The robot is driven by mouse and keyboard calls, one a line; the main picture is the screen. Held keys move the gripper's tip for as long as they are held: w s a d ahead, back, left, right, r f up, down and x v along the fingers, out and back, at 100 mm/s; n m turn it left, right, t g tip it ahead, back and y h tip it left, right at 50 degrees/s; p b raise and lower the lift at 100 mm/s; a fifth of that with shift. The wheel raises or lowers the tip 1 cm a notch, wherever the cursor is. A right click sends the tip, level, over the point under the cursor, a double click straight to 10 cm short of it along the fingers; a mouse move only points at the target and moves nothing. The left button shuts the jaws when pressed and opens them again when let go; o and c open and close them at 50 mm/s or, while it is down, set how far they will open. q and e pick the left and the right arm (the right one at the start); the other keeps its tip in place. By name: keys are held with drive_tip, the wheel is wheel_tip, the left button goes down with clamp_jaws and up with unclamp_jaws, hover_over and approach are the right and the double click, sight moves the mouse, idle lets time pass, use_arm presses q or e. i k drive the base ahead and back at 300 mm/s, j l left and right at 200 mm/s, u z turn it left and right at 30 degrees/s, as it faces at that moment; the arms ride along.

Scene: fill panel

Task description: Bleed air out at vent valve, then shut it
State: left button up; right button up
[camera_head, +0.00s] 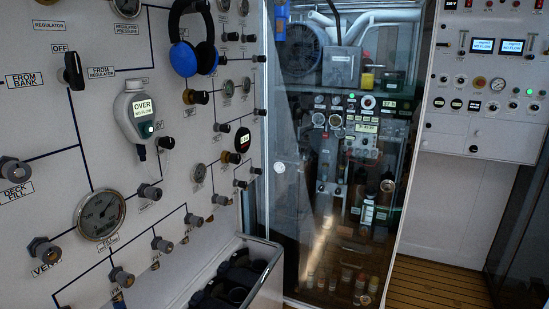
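The vent valve (42,248) is a dark grey fitting at the lower left of the fill panel (60,125). The partly readable VENT label (46,267) sits just below it. From this view I cannot tell whether the valve is turned open or shut. A round pressure gauge (100,216) is to its upper right; its reading is too small to make out. Neither of my grippers is in view, and nothing touches the vent valve.
Blue headphones (184,58) and a handheld meter (139,113) reading OVER hang on the panel. A glass door (300,200) and wooden floor (440,285) lie beyond.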

sight(49, 253)
drive_tip(key=j+u, duration=0.1)
drive_tip(key=u, duration=0.3)
drive_tip(key=j+u, duration=0.1)
drive_tip(key=u, duration=0.35)
drive_tip(key=j+u, duration=0.1)
drive_tip(key=u, duration=0.3)
